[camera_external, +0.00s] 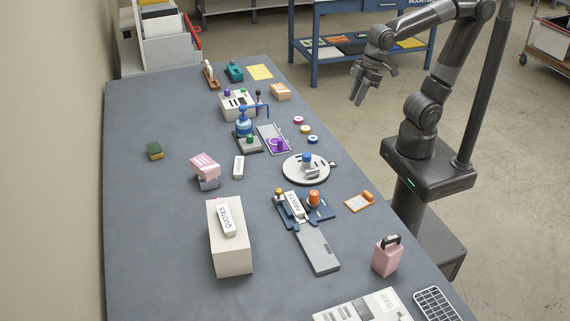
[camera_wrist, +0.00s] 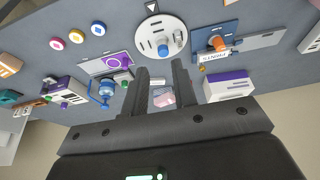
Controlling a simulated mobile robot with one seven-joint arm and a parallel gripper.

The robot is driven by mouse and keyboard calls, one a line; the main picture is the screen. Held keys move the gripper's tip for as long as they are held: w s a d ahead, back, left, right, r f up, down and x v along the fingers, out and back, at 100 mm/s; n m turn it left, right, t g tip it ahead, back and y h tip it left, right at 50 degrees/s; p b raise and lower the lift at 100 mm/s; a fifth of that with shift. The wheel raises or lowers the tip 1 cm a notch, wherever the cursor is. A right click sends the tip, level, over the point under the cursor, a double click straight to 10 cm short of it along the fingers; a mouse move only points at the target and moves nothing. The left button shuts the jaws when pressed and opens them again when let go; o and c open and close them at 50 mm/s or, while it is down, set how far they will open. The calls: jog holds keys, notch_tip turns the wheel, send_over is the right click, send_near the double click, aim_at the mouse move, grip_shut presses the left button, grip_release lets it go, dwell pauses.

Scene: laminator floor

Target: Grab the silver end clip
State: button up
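A small silver-grey piece (camera_external: 311,173), which looks like the silver end clip, lies on a round pale disc (camera_external: 291,173) beside a blue knob (camera_external: 306,157). It is too small to be sure of its shape. In the wrist view the disc (camera_wrist: 145,30) and blue knob (camera_wrist: 163,50) show beyond the fingers; I cannot make out the clip clearly there. My gripper (camera_external: 358,98) is raised off the table's right edge, well apart from the disc. In the wrist view my gripper (camera_wrist: 160,68) has its two fingers apart, with nothing between them.
Near the disc stand a blue fixture with an orange knob (camera_external: 314,198), a purple-marked plate (camera_external: 268,132) and several coloured rolls (camera_external: 312,139). The table's left side (camera_external: 150,220) is mostly clear.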

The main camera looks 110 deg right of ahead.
jog(key=w+a+f+g, duration=0.2)
jog(key=w+f, duration=0.3)
jog(key=w, duration=0.5)
jog(key=g, duration=0.2)
send_over(313, 169)
notch_tip(313, 169, down, 6)
notch_tip(313, 169, down, 11)
jog(key=shift+w+r, duration=0.1)
jog(key=shift+r, duration=0.05)
jog(key=shift+c, duration=0.5)
grip_shut()
